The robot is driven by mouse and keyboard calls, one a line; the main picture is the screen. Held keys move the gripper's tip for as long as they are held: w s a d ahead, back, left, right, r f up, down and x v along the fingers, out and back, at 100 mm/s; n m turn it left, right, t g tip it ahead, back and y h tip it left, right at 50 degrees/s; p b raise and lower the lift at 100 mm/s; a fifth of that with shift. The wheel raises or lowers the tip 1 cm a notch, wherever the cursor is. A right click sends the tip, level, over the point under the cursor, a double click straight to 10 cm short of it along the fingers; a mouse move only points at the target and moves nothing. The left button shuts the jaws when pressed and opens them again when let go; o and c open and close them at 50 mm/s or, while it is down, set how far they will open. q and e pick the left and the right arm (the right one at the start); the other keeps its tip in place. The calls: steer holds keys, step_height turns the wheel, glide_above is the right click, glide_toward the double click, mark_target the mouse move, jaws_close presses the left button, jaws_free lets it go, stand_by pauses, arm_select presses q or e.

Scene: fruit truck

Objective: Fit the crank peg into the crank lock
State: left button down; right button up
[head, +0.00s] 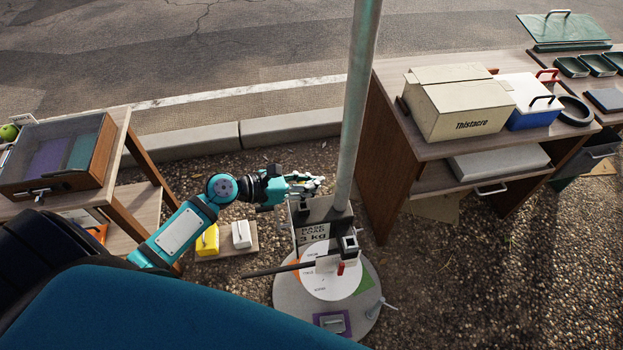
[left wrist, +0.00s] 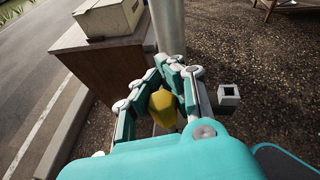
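My left gripper (head: 305,185) is beside the metal pole, above the round stand. In the left wrist view its fingers (left wrist: 178,72) close around a yellow piece (left wrist: 163,107), which seems to be the grip of the crank; both finger pads look to touch it. The crank's peg is hidden or too small to make out. A square block with a dark opening (head: 349,243), which may be the crank lock, stands on the stand, right of and below the gripper. It also shows in the left wrist view (left wrist: 229,95), right of the fingers and apart from them. My right gripper is not in view.
The pole (head: 357,100) rises close beside the gripper. The round base (head: 290,297) carries a white dial (head: 320,285) and a "3 kg" sign (head: 313,233). A wooden desk with a box (head: 460,105) stands right. A small board with yellow (head: 207,241) and white blocks lies left.

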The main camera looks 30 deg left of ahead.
arm_select(q)
steer(key=shift+f, duration=0.45)
stand_by(0.3)
steer(key=shift+p, duration=0.5)
stand_by(0.6)
steer(key=shift+p, duration=0.6)
stand_by(0.5)
steer(key=shift+f+b, duration=1.1)
steer(key=shift+f, duration=0.6)
